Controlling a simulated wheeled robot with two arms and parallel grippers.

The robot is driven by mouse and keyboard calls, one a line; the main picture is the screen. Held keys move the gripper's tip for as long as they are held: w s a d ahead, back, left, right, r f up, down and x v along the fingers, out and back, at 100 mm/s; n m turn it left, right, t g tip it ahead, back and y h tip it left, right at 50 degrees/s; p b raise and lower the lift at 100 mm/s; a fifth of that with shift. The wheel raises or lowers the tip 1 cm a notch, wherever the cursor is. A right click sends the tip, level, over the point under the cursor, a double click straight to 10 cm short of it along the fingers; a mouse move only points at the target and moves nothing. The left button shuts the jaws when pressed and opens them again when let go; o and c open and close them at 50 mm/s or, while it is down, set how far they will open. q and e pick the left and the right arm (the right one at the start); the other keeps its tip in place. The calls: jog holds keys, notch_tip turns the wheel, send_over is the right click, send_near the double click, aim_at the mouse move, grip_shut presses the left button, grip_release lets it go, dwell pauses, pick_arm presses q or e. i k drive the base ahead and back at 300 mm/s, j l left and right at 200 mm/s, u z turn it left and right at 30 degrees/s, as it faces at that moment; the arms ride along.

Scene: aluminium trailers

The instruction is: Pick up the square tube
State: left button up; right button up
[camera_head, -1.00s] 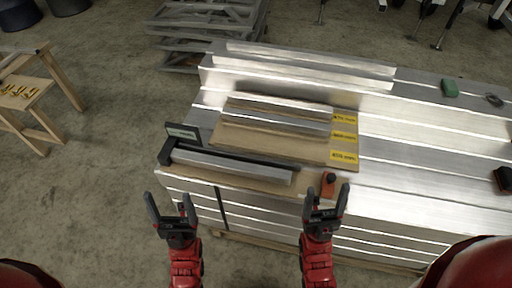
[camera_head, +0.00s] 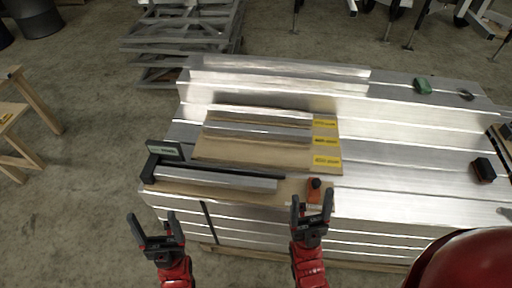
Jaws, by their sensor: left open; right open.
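A silver square tube (camera_head: 216,179) lies lengthwise on a wooden board at the front left of the stack, along a black fence with an upright end plate. Two more silver tubes or bars, an upper one (camera_head: 262,113) and a lower one (camera_head: 262,133), lie on a second board behind it, beside yellow labels (camera_head: 326,141). My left gripper (camera_head: 154,222) is open and empty in front of the stack, below the near tube's left end. My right gripper (camera_head: 311,208) is open and empty at the front edge, by the orange clamp.
The stack of aluminium profiles (camera_head: 405,165) fills the middle and right. An orange clamp with a black knob (camera_head: 315,187) stands right of the near tube. A green object (camera_head: 422,86) and a black-red one (camera_head: 483,170) lie further right. A wooden trestle (camera_head: 18,145) stands left.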

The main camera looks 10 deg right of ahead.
aim_at(220, 180)
jog(key=i+l+u, duration=0.1)
jog(key=l+u, duration=0.15)
jog(key=u, duration=0.15)
jog(key=l+u, duration=0.25)
jog(key=u, duration=0.15)
jog(key=l+u, duration=0.4)
jog(key=j, duration=0.1)
